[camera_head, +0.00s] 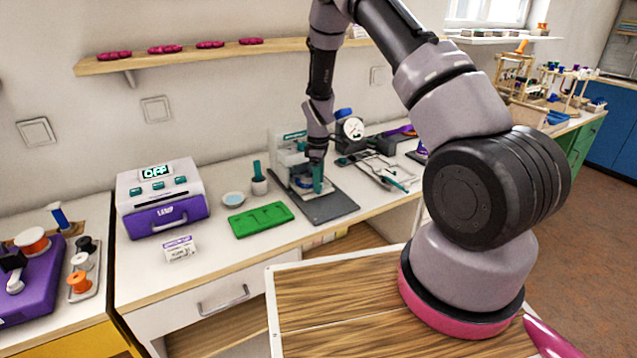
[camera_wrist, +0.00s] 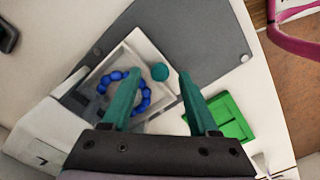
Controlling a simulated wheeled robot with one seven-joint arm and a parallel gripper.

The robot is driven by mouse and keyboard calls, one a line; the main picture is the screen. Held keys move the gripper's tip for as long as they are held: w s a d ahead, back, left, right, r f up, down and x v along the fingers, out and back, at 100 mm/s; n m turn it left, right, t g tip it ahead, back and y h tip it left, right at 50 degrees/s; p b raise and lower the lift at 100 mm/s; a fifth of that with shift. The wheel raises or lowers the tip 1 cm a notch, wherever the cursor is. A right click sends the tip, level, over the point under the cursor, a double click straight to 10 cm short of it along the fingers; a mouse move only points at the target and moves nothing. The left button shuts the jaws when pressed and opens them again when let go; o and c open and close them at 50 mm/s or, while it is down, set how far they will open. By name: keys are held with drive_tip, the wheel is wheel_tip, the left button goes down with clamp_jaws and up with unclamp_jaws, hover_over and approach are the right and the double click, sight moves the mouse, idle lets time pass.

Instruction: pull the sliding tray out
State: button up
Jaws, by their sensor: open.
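The sliding tray (camera_wrist: 131,57) is a pale, shallow square tray in the wrist view. A ring of blue beads (camera_wrist: 103,88) lies in it, partly hidden behind my left finger. A round teal knob (camera_wrist: 160,72) sits at the tray's near corner. My gripper (camera_wrist: 160,76) is open, with its two teal fingers on either side of the knob in this view. I cannot tell whether they touch it. In the head view, my gripper (camera_head: 318,180) points down at the front of the white press-like stand (camera_head: 284,150), which holds the tray.
A dark grey mat (camera_head: 330,207) lies under and in front of the stand. A green board (camera_head: 260,219) lies to the left, with a teal-handled cup (camera_head: 259,186) and a small dish (camera_head: 233,199). Tools (camera_head: 385,172) lie to the right.

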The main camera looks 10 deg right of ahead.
drive_tip(key=shift+f, duration=0.5)
drive_tip(key=shift+c, duration=0.2)
clamp_jaws()
idle(1.0)
